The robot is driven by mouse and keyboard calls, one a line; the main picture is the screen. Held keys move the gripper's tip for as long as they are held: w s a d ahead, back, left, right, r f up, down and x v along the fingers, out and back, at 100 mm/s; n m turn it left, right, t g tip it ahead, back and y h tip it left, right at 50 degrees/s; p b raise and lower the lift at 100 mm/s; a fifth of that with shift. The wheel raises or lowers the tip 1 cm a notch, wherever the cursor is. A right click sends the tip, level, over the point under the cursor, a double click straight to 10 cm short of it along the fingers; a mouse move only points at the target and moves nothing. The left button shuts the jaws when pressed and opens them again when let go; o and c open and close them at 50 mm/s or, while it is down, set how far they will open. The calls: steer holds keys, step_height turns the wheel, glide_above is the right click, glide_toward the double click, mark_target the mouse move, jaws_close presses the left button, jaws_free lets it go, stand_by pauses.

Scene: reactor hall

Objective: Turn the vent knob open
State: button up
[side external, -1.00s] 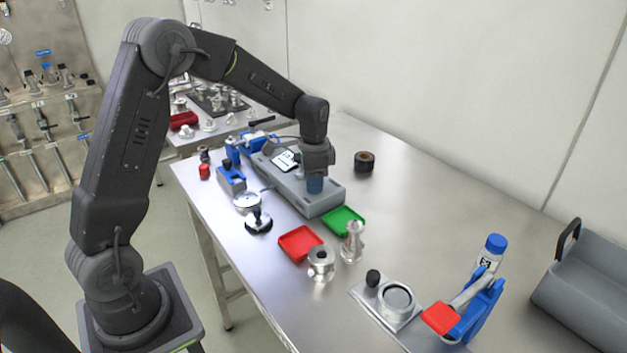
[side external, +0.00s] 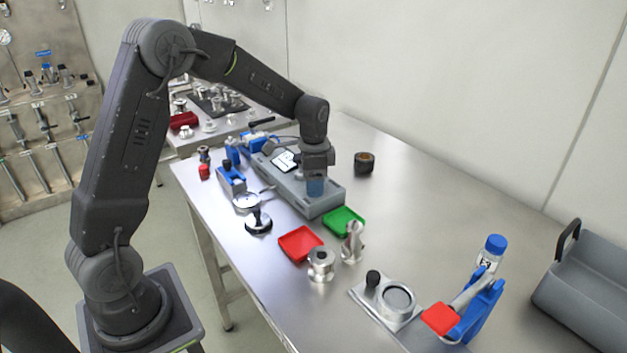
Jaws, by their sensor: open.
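My gripper (side external: 315,178) points down over the front half of a long grey box (side external: 330,206) on the steel table. The jaws are open. A small display (side external: 285,161) sits on the box behind my gripper.
A green tray (side external: 345,221), a red tray (side external: 300,243) and steel fittings (side external: 321,264) stand in front of the box. The table's right rear is clear.

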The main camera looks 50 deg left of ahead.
step_height(320, 180, up, 14)
stand_by(0.6)
steer(key=s+d+r+n+t, duration=0.35)
steer(key=s+d, duration=0.45)
steer(key=s, duration=0.5)
steer(key=s+d+f+n+t, duration=0.1)
steer(key=s+d, duration=0.1)
steer(key=s, duration=0.3)
steer(key=s+d+f+n+t, duration=0.1)
steer(key=s+d+f, duration=0.1)
steer(key=s, duration=0.3)
steer(key=shift+s+f+n, duration=0.2)
steer(key=shift+s+n, duration=0.15)
stand_by(1.6)
